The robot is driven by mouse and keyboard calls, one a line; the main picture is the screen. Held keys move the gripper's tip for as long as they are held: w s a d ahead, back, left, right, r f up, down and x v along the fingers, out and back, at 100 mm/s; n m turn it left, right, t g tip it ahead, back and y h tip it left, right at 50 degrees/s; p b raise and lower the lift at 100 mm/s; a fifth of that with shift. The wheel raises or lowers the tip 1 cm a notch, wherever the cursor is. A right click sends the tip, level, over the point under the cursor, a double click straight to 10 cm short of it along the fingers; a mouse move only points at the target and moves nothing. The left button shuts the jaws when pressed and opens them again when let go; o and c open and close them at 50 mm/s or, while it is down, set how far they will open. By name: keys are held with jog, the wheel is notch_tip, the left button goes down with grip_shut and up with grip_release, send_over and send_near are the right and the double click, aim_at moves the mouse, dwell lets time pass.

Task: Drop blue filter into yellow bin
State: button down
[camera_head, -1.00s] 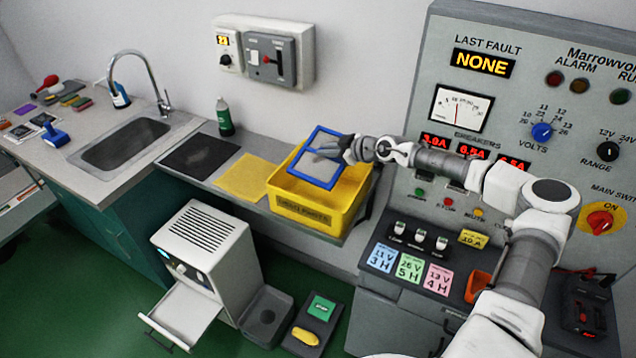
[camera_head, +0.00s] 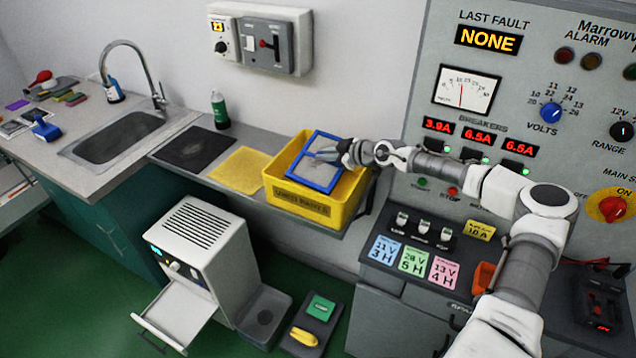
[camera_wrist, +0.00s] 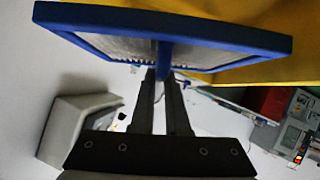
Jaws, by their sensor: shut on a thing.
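The blue filter (camera_head: 317,164) is a square blue frame with a grey mesh, tilted over the yellow bin. My gripper (camera_head: 340,153) is shut on it at its right side. In the wrist view the blue filter (camera_wrist: 170,35) spans the top, and the jaws of my gripper (camera_wrist: 163,80) close on a blue tab in its middle. The yellow bin (camera_head: 303,204) stands on the counter with a label on its front. It also shows in the wrist view (camera_wrist: 270,72) behind the filter. How far the filter reaches below the rim is hard to tell.
The control panel (camera_head: 480,135) rises right of the bin. A yellow mat (camera_head: 238,175) and a black mat (camera_head: 194,150) lie to its left, by a green bottle (camera_head: 220,112). A white machine (camera_head: 205,235) with an open drawer stands below.

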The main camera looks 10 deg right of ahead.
jog(key=c, duration=0.8)
grip_release()
jog(key=shift+c, duration=0.2)
jog(key=shift+d, duration=0.1)
jog(key=v, duration=1.7)
jog(key=shift+b, duration=0.45)
jog(key=shift+s+r, duration=0.1)
jog(key=shift+s, duration=0.05)
